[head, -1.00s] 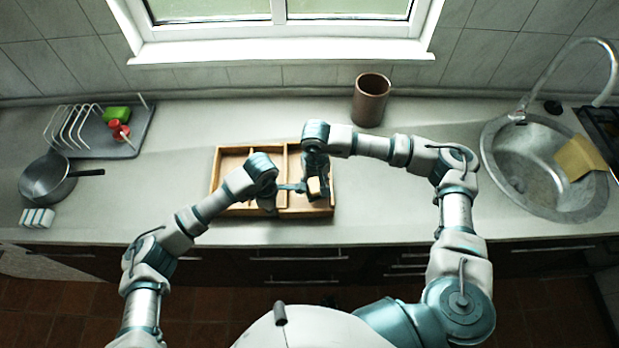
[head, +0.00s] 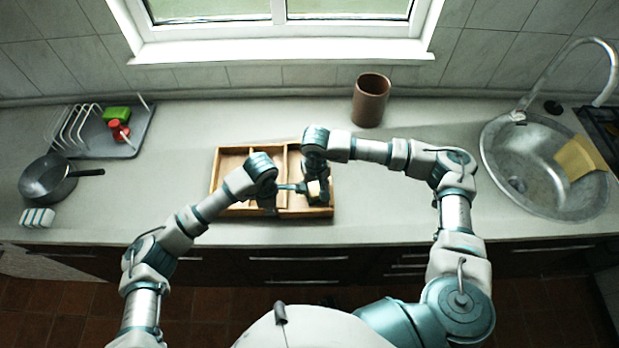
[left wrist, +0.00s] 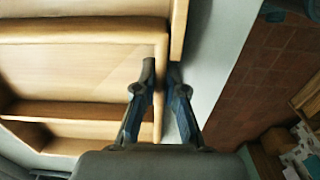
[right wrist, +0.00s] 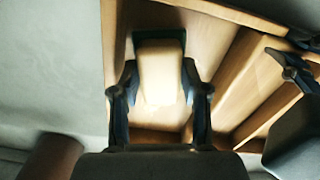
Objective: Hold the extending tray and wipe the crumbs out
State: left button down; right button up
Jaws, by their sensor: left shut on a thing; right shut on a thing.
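The wooden extending tray (head: 213,180) lies on the counter, split into compartments. My left gripper (head: 268,206) is at its front wall; in the left wrist view its fingers (left wrist: 161,72) are shut on the tray's wall (left wrist: 160,100). My right gripper (head: 316,188) is over the tray's right compartment. In the right wrist view its fingers (right wrist: 160,98) are shut on a cream block (right wrist: 160,72) with a dark edge, inside the compartment (right wrist: 215,45). I cannot make out crumbs; the arms and block hide part of the floor.
A brown pot (head: 371,100) stands behind the tray to the right. The sink (head: 500,170) holds a yellow cloth (head: 580,157). At left are a rack (head: 140,135), a pan (head: 45,180) and a striped sponge (head: 37,217). The counter either side of the tray is clear.

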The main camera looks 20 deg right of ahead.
jog(key=shift+f, duration=0.45)
